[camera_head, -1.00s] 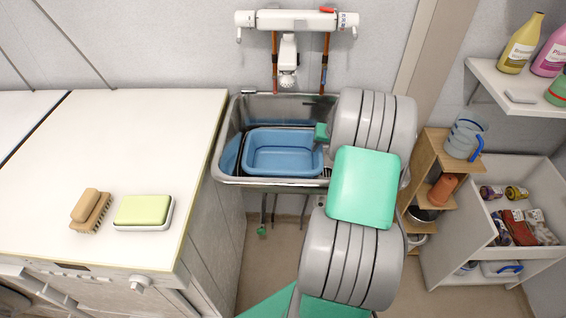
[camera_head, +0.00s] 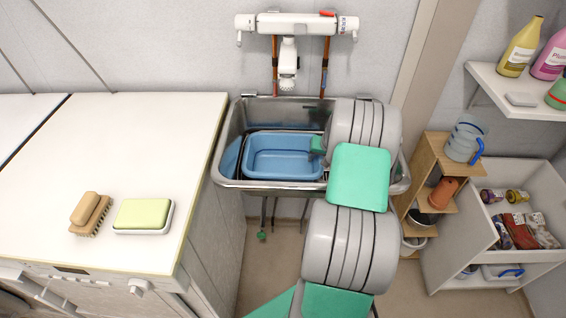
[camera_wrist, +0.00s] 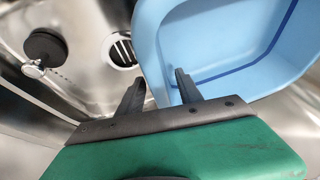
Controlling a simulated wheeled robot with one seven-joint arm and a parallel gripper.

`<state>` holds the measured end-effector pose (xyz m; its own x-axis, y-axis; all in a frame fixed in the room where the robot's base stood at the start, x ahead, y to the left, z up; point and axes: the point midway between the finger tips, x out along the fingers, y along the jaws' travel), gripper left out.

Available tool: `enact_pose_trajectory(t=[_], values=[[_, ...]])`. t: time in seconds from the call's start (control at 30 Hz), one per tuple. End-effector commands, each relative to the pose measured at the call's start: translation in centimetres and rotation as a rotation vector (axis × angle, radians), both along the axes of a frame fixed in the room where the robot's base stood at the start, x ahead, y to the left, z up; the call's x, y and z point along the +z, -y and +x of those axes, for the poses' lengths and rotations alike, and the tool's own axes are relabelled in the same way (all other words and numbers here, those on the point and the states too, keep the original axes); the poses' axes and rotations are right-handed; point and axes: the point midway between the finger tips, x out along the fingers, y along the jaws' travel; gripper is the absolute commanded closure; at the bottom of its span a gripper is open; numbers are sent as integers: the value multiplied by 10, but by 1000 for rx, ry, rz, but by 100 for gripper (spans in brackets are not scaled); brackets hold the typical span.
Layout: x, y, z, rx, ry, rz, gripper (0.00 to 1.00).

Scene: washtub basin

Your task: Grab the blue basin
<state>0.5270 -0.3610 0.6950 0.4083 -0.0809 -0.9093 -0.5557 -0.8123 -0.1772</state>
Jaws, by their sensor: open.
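The blue basin (camera_head: 283,160) sits upright inside the metal sink (camera_head: 229,140), toward its left half. My gripper (camera_head: 318,146) is at the basin's right edge in the head view, its fingertips hard to make out there. In the wrist view my open gripper (camera_wrist: 158,77) has its right finger over the basin (camera_wrist: 225,38) and its left finger outside it. The basin's near wall shows between the two fingers. I cannot tell whether either finger touches it or how deep they reach.
The sink drain (camera_wrist: 122,50) and a dark stopper (camera_wrist: 45,46) lie beside the basin. A faucet (camera_head: 288,60) hangs above the sink. The white counter (camera_head: 130,140) at left holds a brush (camera_head: 90,212) and a soap-like block (camera_head: 143,214). Shelves (camera_head: 440,180) stand at right.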

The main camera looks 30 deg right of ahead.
Motion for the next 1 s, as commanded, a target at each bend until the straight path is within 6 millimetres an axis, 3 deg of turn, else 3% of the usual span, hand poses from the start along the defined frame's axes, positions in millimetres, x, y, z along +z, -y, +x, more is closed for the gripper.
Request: enact_pose_trajectory(t=[0.37, 0.87, 1.0], values=[[-1, 0, 0, 0, 0, 0, 58], [-2, 0, 0, 0, 0, 0, 99], [-2, 0, 0, 0, 0, 0, 100]])
